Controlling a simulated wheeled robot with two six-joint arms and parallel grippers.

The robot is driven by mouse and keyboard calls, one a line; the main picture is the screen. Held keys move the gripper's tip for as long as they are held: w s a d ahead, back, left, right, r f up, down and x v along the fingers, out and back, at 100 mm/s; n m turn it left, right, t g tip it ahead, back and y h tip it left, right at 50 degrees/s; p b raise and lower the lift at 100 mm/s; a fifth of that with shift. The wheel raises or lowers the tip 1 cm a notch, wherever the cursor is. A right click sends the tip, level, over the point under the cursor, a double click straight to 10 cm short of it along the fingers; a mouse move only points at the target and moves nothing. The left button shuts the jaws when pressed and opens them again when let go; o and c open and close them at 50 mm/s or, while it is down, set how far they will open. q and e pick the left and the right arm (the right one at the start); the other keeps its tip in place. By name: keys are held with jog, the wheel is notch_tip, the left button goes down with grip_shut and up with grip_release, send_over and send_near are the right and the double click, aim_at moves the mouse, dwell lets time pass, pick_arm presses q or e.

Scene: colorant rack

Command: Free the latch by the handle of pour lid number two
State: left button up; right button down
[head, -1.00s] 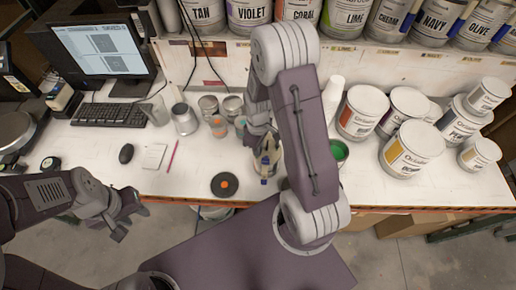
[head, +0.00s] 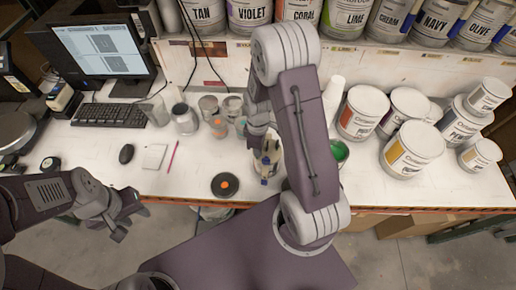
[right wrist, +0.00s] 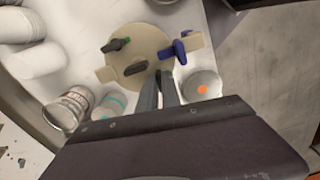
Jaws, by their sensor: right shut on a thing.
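A round beige pour lid (right wrist: 140,50) lies under my right gripper in the right wrist view. In the head view my right arm hides most of the lid, and a blue part (head: 265,181) shows at the table's front. My left gripper (head: 124,218) is open and empty, off the table's front edge.
Open cups and jars (head: 184,120) stand left of the right gripper. A black disc with an orange centre (head: 224,185) lies nearby. A green-topped can (head: 339,152) and several white paint cans (head: 411,150) stand to the right. Labelled cans fill the shelf behind.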

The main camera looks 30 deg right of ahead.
jog(key=c, duration=1.8)
grip_release()
jog(key=shift+r, duration=0.3)
notch_tip(320, 180, up, 8)
jog(key=shift+r+b, duration=0.25)
jog(key=shift+b, duration=0.65)
jog(key=shift+s, duration=0.1)
